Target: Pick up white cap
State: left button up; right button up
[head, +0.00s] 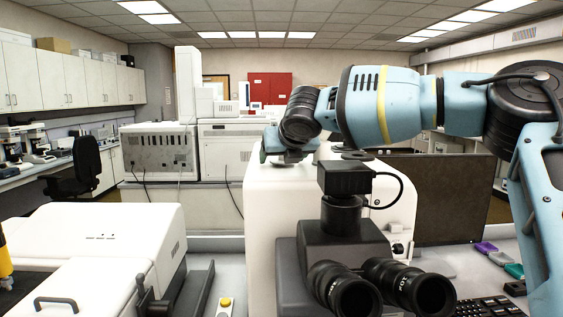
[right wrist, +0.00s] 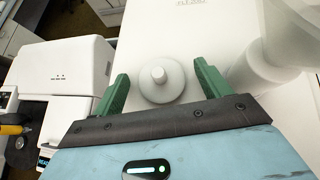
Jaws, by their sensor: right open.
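The white cap (right wrist: 161,82), a round disc with a small raised knob, sits on a white surface in the right wrist view. My right gripper (right wrist: 161,68) is open, with one green finger to the left of the cap and the other to its right. My left gripper is not in view.
Black eyepieces (head: 375,287) and a dark camera block (head: 345,177) stand in front of the microscope body. A dark monitor (head: 455,200) is to the right. A white instrument (head: 95,240) stands at the left. A pale cylindrical part (right wrist: 262,75) is close to the right finger.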

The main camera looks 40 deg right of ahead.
aim_at(282, 161)
jog(key=c, duration=1)
jog(key=shift+r, duration=0.15)
jog(key=shift+r, duration=0.6)
jog(key=shift+s+a+r, duration=0.1)
jog(key=shift+a+r, duration=0.1)
jog(key=shift+r, duration=0.35)
jog(key=shift+s+a+r, duration=0.1)
jog(key=shift+a+r, duration=0.1)
jog(key=shift+r, duration=0.35)
jog(key=s+a+r, duration=0.1)
jog(key=s+a, duration=0.8)
jog(key=a, duration=0.3)
jog(key=shift+s+r+b, duration=0.15)
jog(key=shift+r+b, duration=0.05)
jog(key=shift+b, duration=0.2)
